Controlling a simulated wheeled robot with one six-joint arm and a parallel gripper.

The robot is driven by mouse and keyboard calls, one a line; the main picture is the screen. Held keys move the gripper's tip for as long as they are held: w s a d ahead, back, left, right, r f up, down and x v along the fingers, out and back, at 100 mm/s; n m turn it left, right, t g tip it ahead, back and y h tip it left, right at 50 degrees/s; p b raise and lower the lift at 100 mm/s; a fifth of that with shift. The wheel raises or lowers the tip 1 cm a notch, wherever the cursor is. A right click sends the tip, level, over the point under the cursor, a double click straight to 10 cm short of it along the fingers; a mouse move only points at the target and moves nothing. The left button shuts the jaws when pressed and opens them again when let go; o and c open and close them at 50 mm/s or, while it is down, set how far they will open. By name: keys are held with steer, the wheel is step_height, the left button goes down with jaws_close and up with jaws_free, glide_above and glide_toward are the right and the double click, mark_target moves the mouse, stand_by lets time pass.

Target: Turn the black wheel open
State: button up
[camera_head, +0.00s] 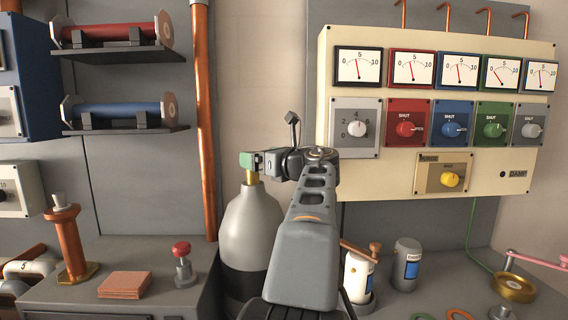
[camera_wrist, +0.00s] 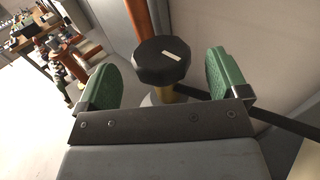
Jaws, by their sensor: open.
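The black wheel (camera_wrist: 161,62) is a faceted knob with a pale mark on top, on a brass stem in the wrist view. It sits between and slightly beyond the two green finger pads of my gripper (camera_wrist: 161,75), with a gap on both sides. My gripper is open and holds nothing. In the head view, my gripper (camera_head: 252,161) is at the top of the grey bottle (camera_head: 252,225), level with its brass valve neck (camera_head: 252,177). The wheel is hidden behind the gripper there.
A copper pipe (camera_head: 204,120) runs vertically left of the bottle. A cream meter panel (camera_head: 330,110) with coloured knobs is to the right. A bench (camera_head: 190,300) with a red-topped plunger (camera_head: 182,262) is at lower left.

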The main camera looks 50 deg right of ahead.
steer(key=s+a, duration=0.1)
steer(key=s, duration=0.9)
steer(key=shift+b, duration=0.3)
